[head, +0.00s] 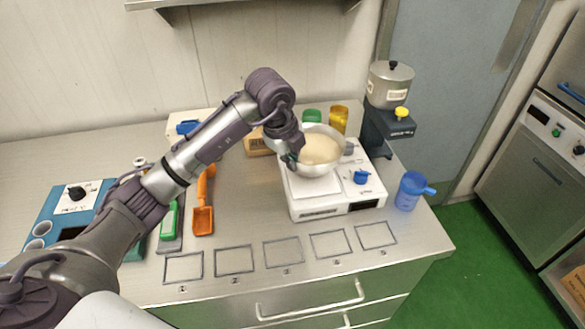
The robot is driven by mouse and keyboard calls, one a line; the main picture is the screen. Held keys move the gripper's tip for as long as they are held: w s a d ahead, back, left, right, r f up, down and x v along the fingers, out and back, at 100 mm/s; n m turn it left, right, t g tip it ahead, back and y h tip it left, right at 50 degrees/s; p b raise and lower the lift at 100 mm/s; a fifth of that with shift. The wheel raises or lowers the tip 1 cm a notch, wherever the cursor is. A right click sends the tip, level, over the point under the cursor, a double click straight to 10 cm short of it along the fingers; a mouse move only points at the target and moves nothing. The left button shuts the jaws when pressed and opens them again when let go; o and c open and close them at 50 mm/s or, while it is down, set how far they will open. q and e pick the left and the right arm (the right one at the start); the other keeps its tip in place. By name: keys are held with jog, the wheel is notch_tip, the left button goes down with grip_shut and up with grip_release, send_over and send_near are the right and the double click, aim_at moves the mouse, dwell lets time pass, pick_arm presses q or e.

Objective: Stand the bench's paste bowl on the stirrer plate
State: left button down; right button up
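The paste bowl (322,150), a shiny metal bowl with cream-coloured paste, is over the back part of a white bench unit with a blue knob, which looks like the stirrer plate (306,187). The front of the unit's pale square top shows; the bowl hides the rest. I cannot tell whether the bowl's base touches the top. My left gripper (291,157) reaches down from the left at the bowl's near-left rim and appears shut on it; its fingertips are partly hidden. My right gripper is not in view.
A blue jug (411,190) stands close right of the unit. A pot (389,84) sits on a dark stand behind it. Green and yellow containers stand behind the bowl. An orange scoop (204,206) lies left. Several outlined rectangles mark the bare front bench.

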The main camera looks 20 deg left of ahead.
pick_arm(q)
notch_tip(320, 180, down, 2)
jog(key=shift+f+p, duration=0.15)
jog(key=shift+p, duration=0.35)
jog(key=shift+f, duration=0.5)
jog(key=shift+f, duration=0.1)
jog(key=c, duration=1.8)
grip_release()
jog(key=shift+f, duration=0.15)
jog(key=o, duration=0.5)
jog(key=shift+s, duration=0.1)
